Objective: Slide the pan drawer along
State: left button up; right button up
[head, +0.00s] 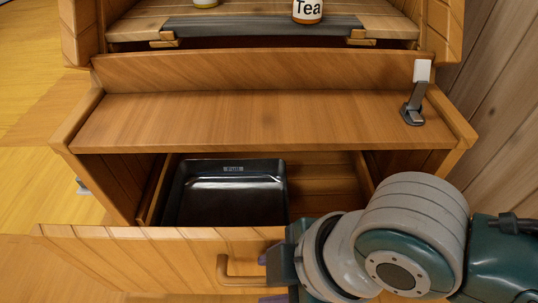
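The wooden pan drawer (130,246) stands pulled out of the cabinet, with a black rectangular pan (230,205) inside at its left. Its front carries a wooden bar handle (228,274). My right gripper (268,280) is at the right part of the handle, its purple fingertips apart, one above and one below the bar. A gap shows between the fingers and the bar, so it looks open around the handle. My own wrist hides the handle's right end and the right part of the drawer front. My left gripper is not in view.
The cabinet's wooden top (230,115) is bare except for a grey metal lever with a white tip (415,95) at the right. A Tea jar (307,10) and another jar (205,3) stand on the shelf above. A wooden wall rises at the right.

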jog(key=shift+c, duration=0.3)
grip_shut()
dwell(1.1)
